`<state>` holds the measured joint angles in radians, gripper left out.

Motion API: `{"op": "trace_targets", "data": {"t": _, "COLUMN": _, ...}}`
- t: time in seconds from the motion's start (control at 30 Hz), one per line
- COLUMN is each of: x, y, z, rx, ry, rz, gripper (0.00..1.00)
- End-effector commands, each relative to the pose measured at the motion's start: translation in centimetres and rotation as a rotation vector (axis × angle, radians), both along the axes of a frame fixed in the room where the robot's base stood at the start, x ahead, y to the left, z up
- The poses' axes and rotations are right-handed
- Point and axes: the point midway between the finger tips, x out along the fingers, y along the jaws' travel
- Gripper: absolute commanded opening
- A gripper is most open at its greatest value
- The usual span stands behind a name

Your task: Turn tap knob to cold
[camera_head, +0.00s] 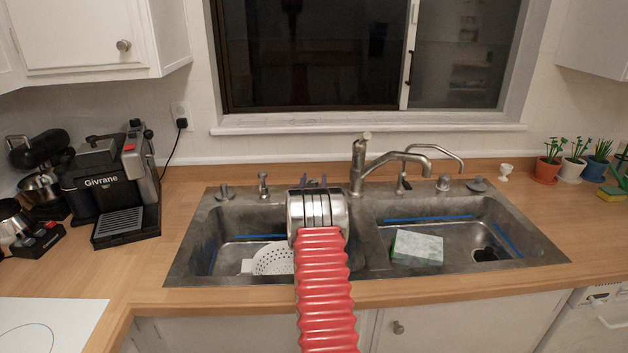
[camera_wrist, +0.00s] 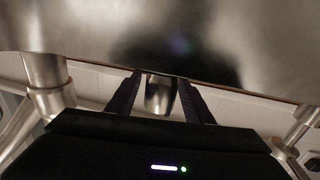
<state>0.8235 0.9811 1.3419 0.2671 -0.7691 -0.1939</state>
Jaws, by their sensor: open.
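The steel tap (camera_head: 362,165) stands behind the sink, its spout bent to the right over the right basin. My gripper (camera_head: 316,181) is just left of the tap base, at the back of the sink, and my wrist hides most of it. In the wrist view its two dark fingers (camera_wrist: 160,84) are open and apart. A rounded metal fitting (camera_wrist: 159,98) shows between them; it may be the tap knob, but contact is not clear. In the head view this fitting is hidden behind my wrist. The setting of the knob cannot be told.
Small metal fittings stand on the sink rim to the left (camera_head: 263,187) and right (camera_head: 443,183). A coffee machine (camera_head: 115,190) is at left, potted plants (camera_head: 547,170) at right.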

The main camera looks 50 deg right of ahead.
Motion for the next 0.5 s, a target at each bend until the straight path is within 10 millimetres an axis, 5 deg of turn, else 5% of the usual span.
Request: {"op": "trace_targets", "data": {"t": 0.5, "x": 0.58, "y": -0.78, "z": 0.03, "rx": 0.000, "ry": 0.000, "rz": 0.001, "gripper": 0.46}}
